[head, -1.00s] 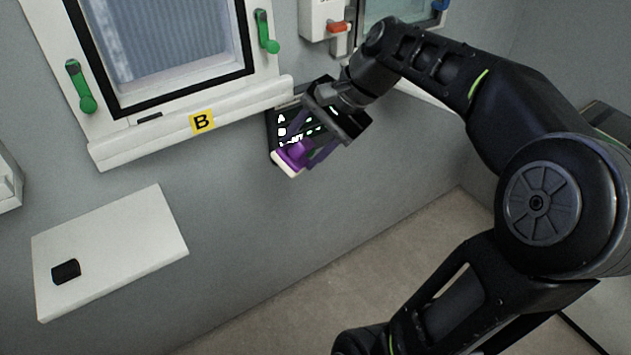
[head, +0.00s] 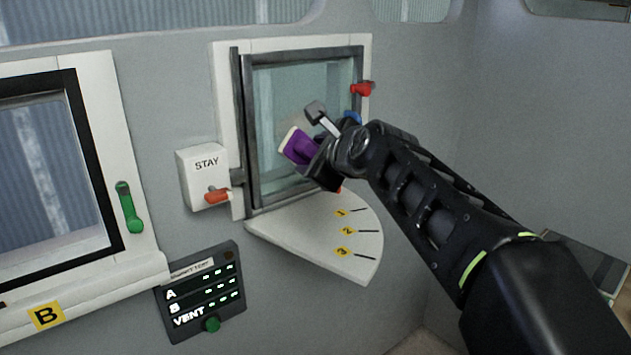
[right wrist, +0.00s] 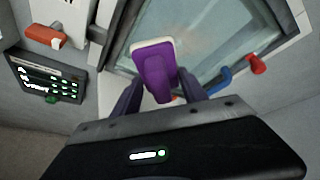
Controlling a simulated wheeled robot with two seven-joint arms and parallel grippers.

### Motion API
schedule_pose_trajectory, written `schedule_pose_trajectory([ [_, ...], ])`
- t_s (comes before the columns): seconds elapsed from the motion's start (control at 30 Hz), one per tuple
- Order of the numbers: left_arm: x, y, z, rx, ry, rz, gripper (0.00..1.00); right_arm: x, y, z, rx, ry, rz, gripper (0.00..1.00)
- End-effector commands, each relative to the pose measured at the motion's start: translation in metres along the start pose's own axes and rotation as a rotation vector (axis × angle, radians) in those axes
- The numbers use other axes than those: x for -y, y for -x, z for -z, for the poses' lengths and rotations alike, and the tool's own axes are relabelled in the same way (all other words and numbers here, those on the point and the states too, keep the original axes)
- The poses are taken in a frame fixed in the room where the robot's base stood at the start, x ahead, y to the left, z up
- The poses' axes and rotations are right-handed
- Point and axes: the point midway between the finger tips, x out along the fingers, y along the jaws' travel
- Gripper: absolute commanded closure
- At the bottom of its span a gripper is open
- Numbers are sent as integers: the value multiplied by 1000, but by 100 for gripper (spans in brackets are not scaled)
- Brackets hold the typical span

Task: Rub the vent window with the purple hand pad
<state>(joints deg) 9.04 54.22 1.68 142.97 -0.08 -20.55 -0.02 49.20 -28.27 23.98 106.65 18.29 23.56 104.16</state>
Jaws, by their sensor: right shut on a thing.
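The vent window (head: 285,90) is a glass pane in a dark frame on the wall, and it also fills the top of the right wrist view (right wrist: 208,35). The purple hand pad (head: 299,146) has a pale face turned toward the left. My right gripper (head: 318,150) is shut on the purple hand pad and holds it in front of the vent window's glass. In the right wrist view the pad (right wrist: 155,75) stands between the fingers. I cannot tell whether its pale face touches the glass. My left gripper is not in view.
A white STAY box (head: 203,170) with an orange lever is left of the vent. A numbered quadrant shelf (head: 300,240) juts out below it. A red handle (head: 362,89) is at the frame's right. A display panel (head: 205,290) and window B (head: 35,180) are lower left.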

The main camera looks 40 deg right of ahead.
Motion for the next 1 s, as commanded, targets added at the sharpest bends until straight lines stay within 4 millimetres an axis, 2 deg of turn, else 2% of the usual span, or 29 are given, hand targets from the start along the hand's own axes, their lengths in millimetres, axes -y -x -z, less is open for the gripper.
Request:
schedule_pose_trajectory([
  [0.23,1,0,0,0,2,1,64,1,0,-1,54,-32,73,82],
  [0.67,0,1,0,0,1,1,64,2,-1,-2,56,-32,76,82],
  [1.0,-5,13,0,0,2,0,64,5,-20,-12,55,-32,75,82],
])
